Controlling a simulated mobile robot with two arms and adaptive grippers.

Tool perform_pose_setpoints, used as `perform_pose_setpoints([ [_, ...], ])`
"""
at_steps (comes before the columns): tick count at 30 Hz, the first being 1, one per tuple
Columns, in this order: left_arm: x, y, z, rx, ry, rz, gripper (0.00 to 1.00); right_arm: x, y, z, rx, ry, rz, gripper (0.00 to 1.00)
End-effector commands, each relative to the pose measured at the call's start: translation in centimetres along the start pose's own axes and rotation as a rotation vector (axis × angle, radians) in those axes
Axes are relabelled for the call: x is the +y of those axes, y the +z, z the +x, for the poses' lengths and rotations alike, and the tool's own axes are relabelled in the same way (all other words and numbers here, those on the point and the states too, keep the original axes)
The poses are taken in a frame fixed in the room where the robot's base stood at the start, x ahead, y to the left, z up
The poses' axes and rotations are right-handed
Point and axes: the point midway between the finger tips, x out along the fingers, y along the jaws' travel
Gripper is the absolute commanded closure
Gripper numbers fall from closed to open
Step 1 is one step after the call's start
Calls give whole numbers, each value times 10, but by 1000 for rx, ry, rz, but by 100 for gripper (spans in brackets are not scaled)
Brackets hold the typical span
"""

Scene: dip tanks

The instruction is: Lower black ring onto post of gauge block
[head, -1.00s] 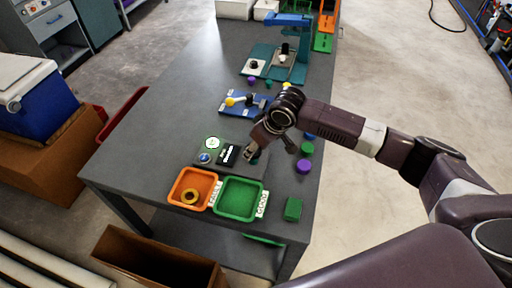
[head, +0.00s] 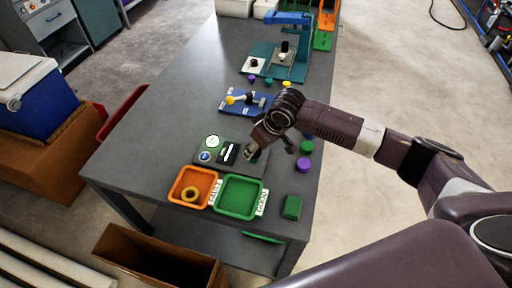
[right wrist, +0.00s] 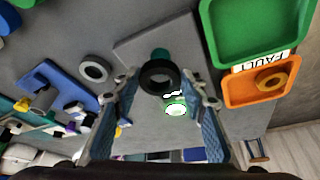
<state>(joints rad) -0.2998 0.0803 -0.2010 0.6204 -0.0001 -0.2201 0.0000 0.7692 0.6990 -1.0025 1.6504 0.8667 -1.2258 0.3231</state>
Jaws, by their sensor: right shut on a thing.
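My right gripper (right wrist: 163,92) is shut on the black ring (right wrist: 158,77), which sits between its fingers in the right wrist view. The gauge block (right wrist: 130,48) is a flat grey plate with a short teal post (right wrist: 160,54). In that view the post shows just past the ring's edge; I cannot tell the height gap, and the ring does not clearly surround it. In the head view the right gripper (head: 254,151) is over the right end of the gauge block (head: 240,166) and mostly hides post and ring. My left gripper is not in view.
A blue fixture (head: 236,109) lies behind. A green block (head: 291,207) and purple puck (head: 303,165) are at right. A loose grey ring (right wrist: 95,69) lies near the plate.

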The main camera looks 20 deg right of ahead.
Motion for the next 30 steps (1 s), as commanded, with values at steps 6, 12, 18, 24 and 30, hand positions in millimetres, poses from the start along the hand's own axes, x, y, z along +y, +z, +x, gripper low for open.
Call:
perform_pose_setpoints([
  [6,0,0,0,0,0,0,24,0,0,1,2,0,0,91],
  [12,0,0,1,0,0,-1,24,0,1,4,2,0,0,91],
  [18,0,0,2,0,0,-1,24,0,2,8,2,0,0,91],
  [24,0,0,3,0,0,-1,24,0,4,11,2,0,0,91],
  [30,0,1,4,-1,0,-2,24,0,5,14,2,0,-1,91],
])
